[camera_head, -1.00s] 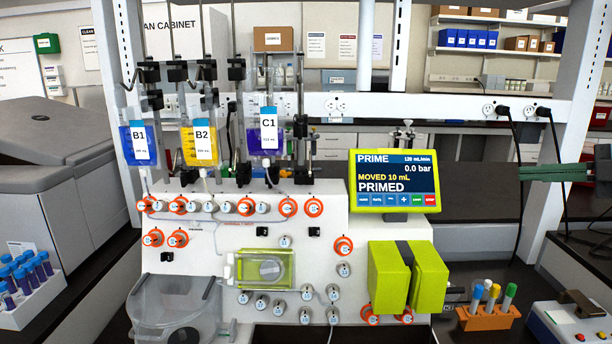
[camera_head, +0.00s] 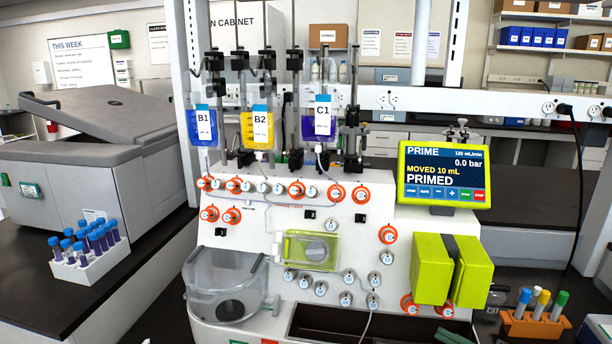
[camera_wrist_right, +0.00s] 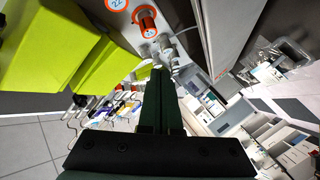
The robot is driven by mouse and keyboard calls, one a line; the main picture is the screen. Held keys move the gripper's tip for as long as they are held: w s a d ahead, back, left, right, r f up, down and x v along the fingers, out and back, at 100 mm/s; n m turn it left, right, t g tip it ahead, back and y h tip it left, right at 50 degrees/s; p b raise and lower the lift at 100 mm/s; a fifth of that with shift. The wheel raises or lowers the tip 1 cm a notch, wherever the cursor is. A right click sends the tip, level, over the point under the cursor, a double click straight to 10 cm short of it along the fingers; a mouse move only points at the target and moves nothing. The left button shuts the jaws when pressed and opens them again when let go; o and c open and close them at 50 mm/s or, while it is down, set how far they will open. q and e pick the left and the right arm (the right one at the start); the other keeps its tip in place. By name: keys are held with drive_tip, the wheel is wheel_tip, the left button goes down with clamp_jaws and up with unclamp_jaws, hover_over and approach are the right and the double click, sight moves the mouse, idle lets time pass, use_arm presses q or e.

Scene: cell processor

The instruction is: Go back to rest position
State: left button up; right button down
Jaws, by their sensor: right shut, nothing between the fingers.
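The cell processor (camera_head: 340,245) stands upright in the middle of the head view, with bags B1 (camera_head: 203,128), B2 (camera_head: 257,130) and C1 (camera_head: 318,118) hanging above it. Its screen (camera_head: 444,172) reads PRIME, MOVED 10 mL, PRIMED. In the right wrist view my right gripper (camera_wrist_right: 158,72) has dark green fingers, shut and empty. The yellow-green block (camera_wrist_right: 60,50) and an orange-ringed knob (camera_wrist_right: 146,20) show beyond it. In the head view only a small green part, apparently of this gripper, shows at the bottom edge below the block (camera_head: 450,270). My left gripper is not in view.
A rack of blue-capped tubes (camera_head: 98,268) stands at the left beside a large grey machine (camera_head: 90,150). An orange rack (camera_head: 533,324) with coloured-cap tubes stands at the lower right. Some dark counter shows bare at the left.

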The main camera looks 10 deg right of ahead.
drive_tip(key=s+a+f+m+g+h, duration=0.2)
drive_tip(key=s+a+f+m, duration=0.4)
drive_tip(key=s+f, duration=0.5)
drive_tip(key=s+a+f+m+g+h+b, duration=0.1)
drive_tip(key=s+a+f+m, duration=0.4)
drive_tip(key=s+a+f, duration=0.6)
wheel_tip(320, 180, down, 2)
drive_tip(key=g+h, duration=0.1)
drive_tip(key=h, duration=0.1)
drive_tip(key=shift+s+a+f+m+g+h+b, duration=0.2)
drive_tip(key=shift+s+m+g+h+b, duration=0.1)
drive_tip(key=shift+m+g+h, duration=0.1)
